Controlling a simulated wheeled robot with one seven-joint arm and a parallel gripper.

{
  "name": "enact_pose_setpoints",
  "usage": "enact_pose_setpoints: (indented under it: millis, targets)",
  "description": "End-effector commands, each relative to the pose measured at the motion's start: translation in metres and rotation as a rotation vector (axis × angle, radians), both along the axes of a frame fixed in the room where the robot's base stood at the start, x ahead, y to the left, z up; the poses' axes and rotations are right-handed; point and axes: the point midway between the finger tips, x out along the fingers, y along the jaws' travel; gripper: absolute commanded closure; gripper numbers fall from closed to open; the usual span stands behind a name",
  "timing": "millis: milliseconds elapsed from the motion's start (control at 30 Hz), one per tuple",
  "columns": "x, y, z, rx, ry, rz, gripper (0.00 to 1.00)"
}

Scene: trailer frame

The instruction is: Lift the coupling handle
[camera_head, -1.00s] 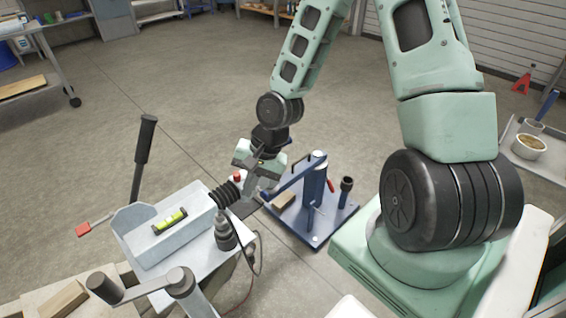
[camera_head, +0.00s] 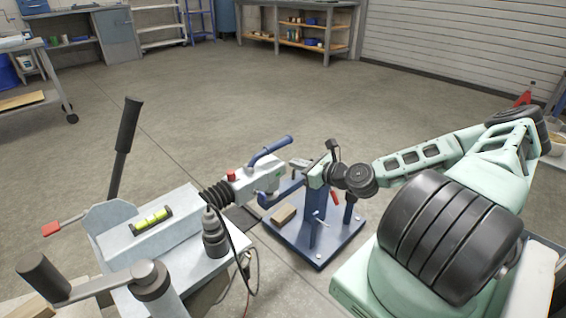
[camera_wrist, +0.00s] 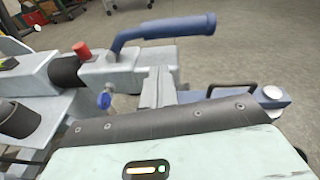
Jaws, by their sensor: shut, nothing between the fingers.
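The coupling handle (camera_head: 270,150) is a blue lever on top of the pale coupling head (camera_head: 262,174). It slopes up to the right, away from the head. In the wrist view the handle (camera_wrist: 165,29) crosses the upper middle, its rounded grip end at the right. My gripper (camera_head: 298,164) is at the right of the coupling head, below the handle's free end. In the wrist view its grey fingers (camera_wrist: 158,84) are together and empty, below the handle in the picture. I cannot tell whether they touch the handle or the head.
A blue stand on a base plate (camera_head: 318,252) is beneath my wrist, with a small wooden block (camera_head: 284,214) on it. A red knob (camera_head: 231,176) and black bellows (camera_head: 217,195) sit behind the coupling head. A tall black-gripped lever (camera_head: 127,130) rises at left. Open floor lies beyond.

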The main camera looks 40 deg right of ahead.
Motion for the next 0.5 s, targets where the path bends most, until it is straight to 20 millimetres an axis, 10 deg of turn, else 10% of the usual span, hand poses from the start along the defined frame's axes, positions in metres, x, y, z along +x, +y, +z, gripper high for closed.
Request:
enact_pose_setpoints:
  millis: [500]
  targets:
    - [-0.005,-0.028,-0.001,0.091,-0.062,-0.111,1.00]
